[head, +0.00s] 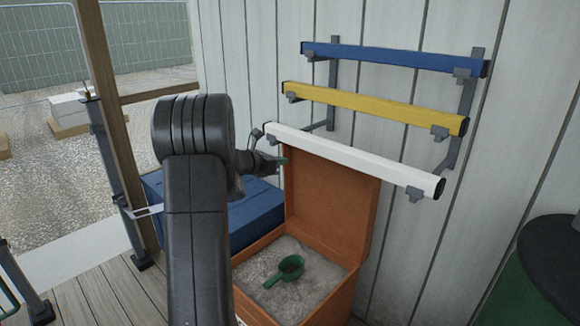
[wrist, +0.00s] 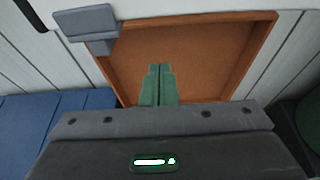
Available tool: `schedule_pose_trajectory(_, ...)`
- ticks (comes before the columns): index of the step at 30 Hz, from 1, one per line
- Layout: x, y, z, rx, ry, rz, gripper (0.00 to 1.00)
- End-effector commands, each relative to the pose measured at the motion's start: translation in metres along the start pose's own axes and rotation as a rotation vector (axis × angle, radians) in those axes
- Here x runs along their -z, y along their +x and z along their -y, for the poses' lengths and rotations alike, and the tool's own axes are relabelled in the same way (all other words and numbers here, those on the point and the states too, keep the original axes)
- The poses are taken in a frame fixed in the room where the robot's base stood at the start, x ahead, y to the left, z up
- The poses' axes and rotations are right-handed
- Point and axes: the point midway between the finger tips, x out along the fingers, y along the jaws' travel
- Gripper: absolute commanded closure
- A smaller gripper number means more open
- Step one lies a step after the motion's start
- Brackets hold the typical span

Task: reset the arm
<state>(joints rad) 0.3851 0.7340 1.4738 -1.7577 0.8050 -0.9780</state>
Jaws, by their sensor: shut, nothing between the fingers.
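My gripper (head: 283,162) points right, in front of the raised lid of an orange box, just below the white rail. In the wrist view my gripper (wrist: 158,70) has its two green fingers together, with nothing between them. Behind them is the inner face of the orange lid (wrist: 200,60). Much of my wrist is hidden behind my own arm in the head view.
The open orange box (head: 345,295) holds grey grit and a green scoop (head: 285,270). White (head: 350,158), yellow (head: 370,107) and blue (head: 390,58) rails hang on wall brackets. A blue box (head: 255,215) stands left, a dark green drum (head: 550,260) right.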

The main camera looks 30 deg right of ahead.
Motion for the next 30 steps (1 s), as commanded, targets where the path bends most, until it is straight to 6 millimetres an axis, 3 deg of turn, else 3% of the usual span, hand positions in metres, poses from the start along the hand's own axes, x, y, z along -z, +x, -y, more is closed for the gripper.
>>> schedule_pose_trajectory(6, -0.017, -0.035, 0.000, -0.001, 0.001, 0.001, 1.00)
schedule_pose_trajectory(12, -0.021, -0.045, 0.000, 0.000, 0.000, -0.001, 1.00)
schedule_pose_trajectory(23, -0.021, -0.044, 0.000, 0.001, 0.000, -0.001, 1.00)
schedule_pose_trajectory(30, -0.007, -0.018, 0.001, 0.004, -0.002, -0.002, 1.00)
